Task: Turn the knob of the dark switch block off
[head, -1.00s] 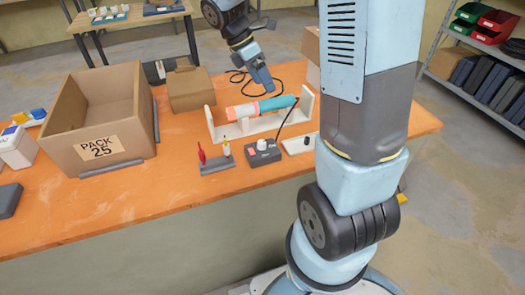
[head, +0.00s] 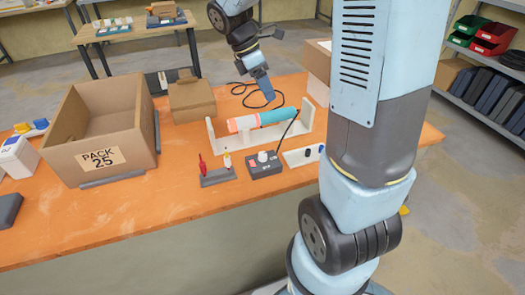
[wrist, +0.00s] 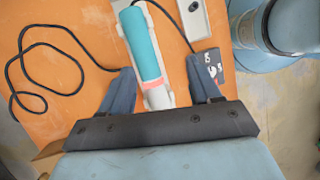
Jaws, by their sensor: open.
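The dark switch block (head: 265,166) sits on the orange table, with a white knob (head: 262,156) on top and a red-pink button at its left. A black cable runs from it to the teal and orange tool (head: 262,120) in its white cradle. My gripper (head: 262,92) is open and empty, above and behind the tool, pointing down. In the wrist view, its fingers (wrist: 163,90) are spread on either side of the tool (wrist: 143,48). The switch block (wrist: 216,58) shows there beside the right finger, which partly hides it. The knob's angle is too small to read.
An open PACK 25 box (head: 130,155) and a smaller carton (head: 193,100) stand left. Loose cable lies behind the tool.

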